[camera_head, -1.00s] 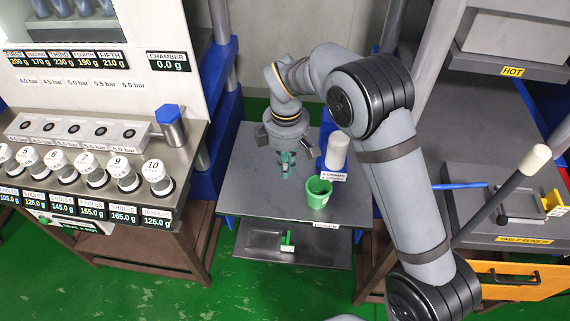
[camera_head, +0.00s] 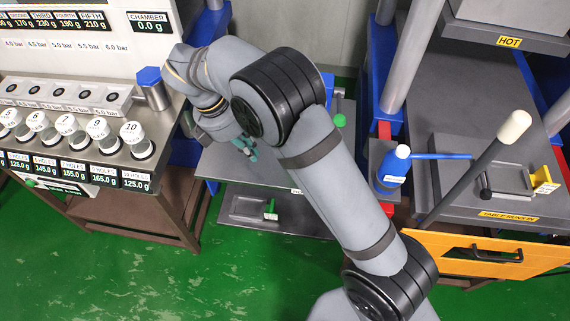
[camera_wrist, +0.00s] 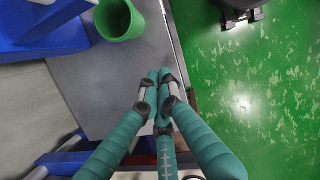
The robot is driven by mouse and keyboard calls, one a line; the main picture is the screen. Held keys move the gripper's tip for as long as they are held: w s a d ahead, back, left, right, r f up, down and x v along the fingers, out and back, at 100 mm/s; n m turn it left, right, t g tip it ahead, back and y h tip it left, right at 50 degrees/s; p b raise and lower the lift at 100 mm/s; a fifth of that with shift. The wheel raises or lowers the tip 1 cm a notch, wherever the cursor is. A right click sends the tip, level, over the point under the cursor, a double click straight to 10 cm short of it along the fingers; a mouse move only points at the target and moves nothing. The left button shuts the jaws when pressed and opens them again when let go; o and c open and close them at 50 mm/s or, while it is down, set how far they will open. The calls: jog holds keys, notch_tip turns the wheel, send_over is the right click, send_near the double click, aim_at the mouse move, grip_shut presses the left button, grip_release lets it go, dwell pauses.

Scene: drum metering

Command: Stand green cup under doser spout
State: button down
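The green cup (camera_wrist: 120,18) stands upright, its open rim facing the wrist camera, on the grey table (camera_wrist: 85,85) at the upper left of the wrist view. My gripper (camera_wrist: 158,78) has teal fingers. Two fingertips lie close side by side, apart from the cup. The third finger is foreshortened behind them, so the opening is unclear. No object shows between the fingers. In the head view my gripper (camera_head: 246,148) hangs over the grey table, partly behind my arm. I cannot make out the doser spout.
A panel with several white-capped jars (camera_head: 136,138) and a blue-capped knob (camera_head: 150,80) stands left. A blue bottle (camera_head: 392,168) and a grey lever (camera_head: 480,165) are right. An orange drawer (camera_head: 480,256) juts out. A lower shelf (camera_head: 300,223) lies below the table.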

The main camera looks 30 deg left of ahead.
jog(key=p+x, duration=0.1)
jog(key=x, duration=0.8)
jog(key=shift+d+f, duration=0.1)
jog(key=w+d+p, duration=0.1)
jog(key=w+d, duration=0.1)
jog(key=shift+w+d, duration=0.25)
jog(key=shift+w, duration=0.1)
jog(key=shift+d, duration=0.15)
